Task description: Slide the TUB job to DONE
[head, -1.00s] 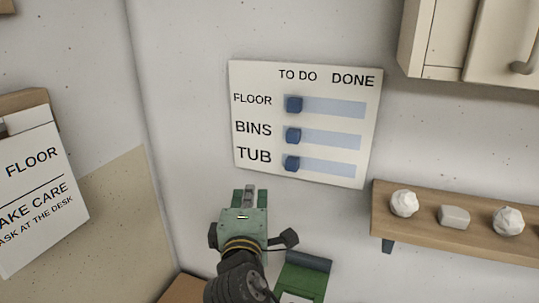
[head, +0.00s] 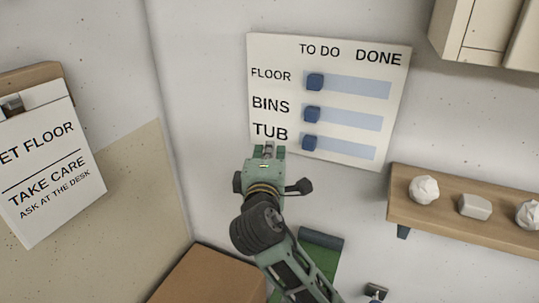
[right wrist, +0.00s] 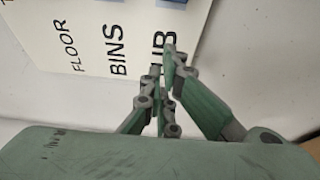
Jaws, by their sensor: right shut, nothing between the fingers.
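The white job board (head: 330,60) hangs on the wall with rows FLOOR, BINS and TUB, and columns TO DO and DONE. The TUB slider (head: 310,143) is a dark blue block at the left, TO DO end of its pale blue track (head: 345,149). My right gripper (head: 267,149) is shut and empty, just below the TUB label and left of the TUB slider. In the right wrist view the gripper's fingers (right wrist: 168,75) overlap the TUB lettering on the board (right wrist: 110,30); the sliders are not visible there. My left gripper is not in view.
The FLOOR slider (head: 315,82) and BINS slider (head: 313,113) also sit at the TO DO end. A wooden shelf (head: 450,222) with white lumps is at the right, below a cabinet (head: 485,30). A brown box (head: 210,275) stands below.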

